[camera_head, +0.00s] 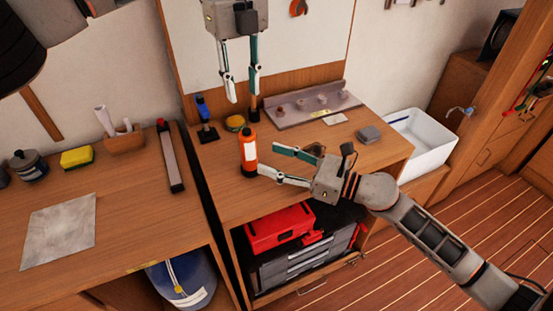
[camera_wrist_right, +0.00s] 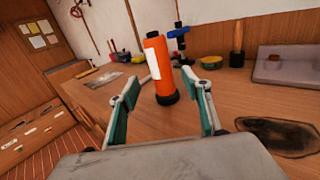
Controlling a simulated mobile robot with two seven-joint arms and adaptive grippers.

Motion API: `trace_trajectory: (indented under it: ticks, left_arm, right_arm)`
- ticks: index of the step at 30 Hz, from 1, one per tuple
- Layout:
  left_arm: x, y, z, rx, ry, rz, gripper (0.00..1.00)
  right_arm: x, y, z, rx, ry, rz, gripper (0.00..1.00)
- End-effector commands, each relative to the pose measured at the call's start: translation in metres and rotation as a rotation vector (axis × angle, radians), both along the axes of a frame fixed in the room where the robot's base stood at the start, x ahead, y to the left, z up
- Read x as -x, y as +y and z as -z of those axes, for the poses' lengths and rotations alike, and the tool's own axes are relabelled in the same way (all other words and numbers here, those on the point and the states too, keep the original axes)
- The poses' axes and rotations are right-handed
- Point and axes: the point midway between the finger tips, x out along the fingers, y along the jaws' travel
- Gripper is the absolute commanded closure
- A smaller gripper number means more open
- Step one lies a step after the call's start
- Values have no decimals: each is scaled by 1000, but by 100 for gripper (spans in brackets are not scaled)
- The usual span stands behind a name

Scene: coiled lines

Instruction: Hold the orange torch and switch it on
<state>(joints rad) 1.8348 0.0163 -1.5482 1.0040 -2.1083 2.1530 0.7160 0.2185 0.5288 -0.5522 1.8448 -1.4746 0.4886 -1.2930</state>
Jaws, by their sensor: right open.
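The orange torch (camera_head: 248,152) stands upright on the wooden bench, with a white label and black ends. It also shows upright in the right wrist view (camera_wrist_right: 159,70). My right gripper (camera_head: 268,160) is open, low over the bench and just right of the torch, its fingers pointing at it. In the right wrist view the torch appears between the two spread fingers, slightly beyond their tips. I cannot tell whether either finger touches it. My left gripper (camera_head: 242,98) is open and empty, pointing down above the back of the bench. The torch's switch cannot be made out.
A blue-and-black tool (camera_head: 205,117), a yellow-green round item (camera_head: 235,123) and a grey rack (camera_head: 312,104) stand behind the torch. A dark-based tool with a wooden handle (camera_wrist_right: 237,45) stands near them. A red toolbox (camera_head: 279,228) sits below.

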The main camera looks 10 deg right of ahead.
Motion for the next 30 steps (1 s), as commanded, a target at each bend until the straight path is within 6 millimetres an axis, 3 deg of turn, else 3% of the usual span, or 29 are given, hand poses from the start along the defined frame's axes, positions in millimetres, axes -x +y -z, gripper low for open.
trace_trajectory:
  ticks: [18, 30]
  left_arm:
    - [0, 0, 0, 0, 0, 0, 72]
    - [0, 0, 0, 0, 0, 0, 72]
  right_arm:
    - [-39, 60, 0, 13, -14, 0, 52]
    - [-42, 65, 0, 14, -13, 0, 52]
